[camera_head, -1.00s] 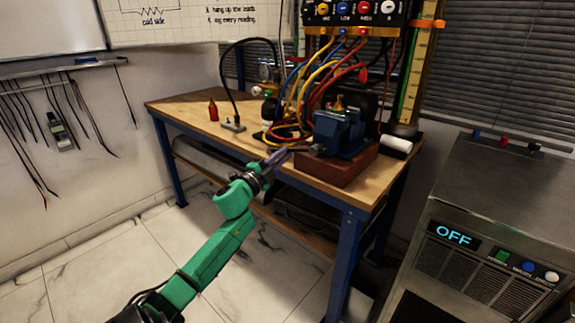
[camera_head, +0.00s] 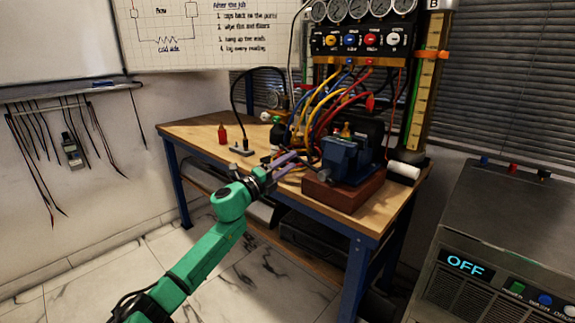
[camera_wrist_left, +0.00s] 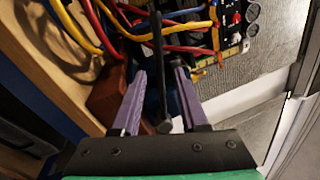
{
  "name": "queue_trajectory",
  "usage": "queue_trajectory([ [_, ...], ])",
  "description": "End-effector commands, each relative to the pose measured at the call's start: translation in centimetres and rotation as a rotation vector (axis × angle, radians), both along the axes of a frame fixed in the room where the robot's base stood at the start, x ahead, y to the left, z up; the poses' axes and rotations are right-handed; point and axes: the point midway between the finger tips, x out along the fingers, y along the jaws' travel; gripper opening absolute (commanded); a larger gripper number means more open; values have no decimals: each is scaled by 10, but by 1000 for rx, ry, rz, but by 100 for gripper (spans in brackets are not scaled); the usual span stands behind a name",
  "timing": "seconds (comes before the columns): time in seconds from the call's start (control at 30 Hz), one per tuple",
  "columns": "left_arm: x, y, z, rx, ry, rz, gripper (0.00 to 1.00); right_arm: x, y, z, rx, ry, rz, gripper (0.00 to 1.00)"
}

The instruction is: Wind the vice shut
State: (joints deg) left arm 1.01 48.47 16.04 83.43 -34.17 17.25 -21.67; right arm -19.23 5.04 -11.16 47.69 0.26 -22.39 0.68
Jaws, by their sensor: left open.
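The blue vice (camera_head: 345,160) sits on a red-brown block at the front right of the workbench. My left gripper (camera_head: 291,163) is at the vice's left side, with its purple fingers pointing toward it. In the left wrist view, the fingers of my gripper (camera_wrist_left: 160,72) are apart. A dark bar with a rounded end (camera_wrist_left: 158,45), which looks like the vice's handle, runs between them. I cannot tell whether either finger touches it. The vice's jaws are too small and dark to judge their gap. My right gripper is not in view.
The wooden workbench (camera_head: 205,131) holds a red bottle (camera_head: 222,134) at the left and a white roll (camera_head: 403,171) at the right. Blue, yellow and red hoses (camera_head: 325,105) hang close behind the vice. A grey machine (camera_head: 500,220) stands at the right.

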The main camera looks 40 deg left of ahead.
Motion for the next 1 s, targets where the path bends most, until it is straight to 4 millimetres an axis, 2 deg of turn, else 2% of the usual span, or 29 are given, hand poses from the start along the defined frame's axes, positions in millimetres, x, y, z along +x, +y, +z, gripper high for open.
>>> queue_trajectory([
  [0.17,-4,0,-2,-3,1,-1,44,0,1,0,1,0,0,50],
  [0.27,-16,0,-6,-5,2,-1,44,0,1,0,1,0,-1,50],
  [0.37,-38,1,-11,-5,5,-1,44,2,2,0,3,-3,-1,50],
  [0.5,-79,2,-18,-5,6,2,44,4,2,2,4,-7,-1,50],
  [0.7,-128,4,-27,-2,3,3,44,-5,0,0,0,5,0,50],
  [0.83,-142,5,-28,0,2,1,44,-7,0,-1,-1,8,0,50],
  [1.0,-143,5,-28,1,1,1,44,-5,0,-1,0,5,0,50],
])
